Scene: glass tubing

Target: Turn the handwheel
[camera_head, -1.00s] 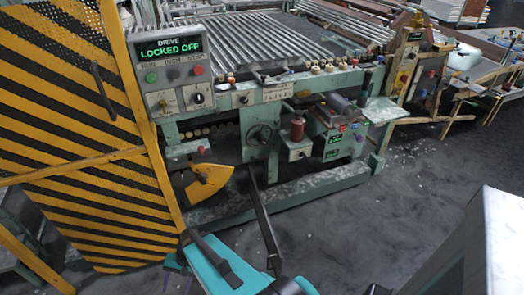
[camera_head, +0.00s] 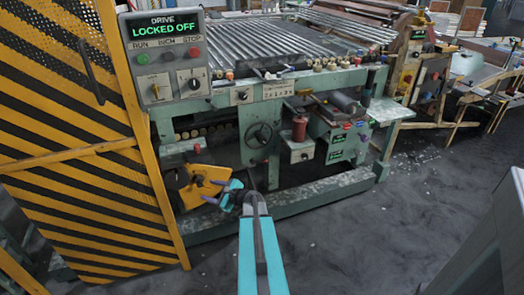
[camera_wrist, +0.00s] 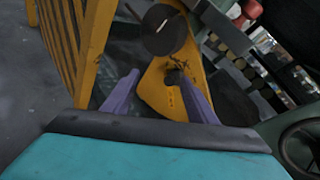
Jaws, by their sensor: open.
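The handwheel (camera_head: 259,135) is a dark round wheel on the front of the green machine. Part of a dark wheel rim (camera_wrist: 303,148), which looks like the same handwheel, shows at the lower right edge of the wrist view. My gripper (camera_head: 216,190) is below and left of the handwheel, apart from it, in front of a yellow plate (camera_head: 207,177). In the wrist view my gripper (camera_wrist: 159,76) has its two purple fingers spread, with nothing held.
A control panel (camera_head: 165,57) reads "DRIVE LOCKED OFF". A yellow-and-black striped guard (camera_head: 65,110) stands left of the machine. A dark disc (camera_wrist: 164,30) sits above the yellow plate. A red spool (camera_head: 299,128) stands right of the handwheel. The floor (camera_head: 340,235) in front is open.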

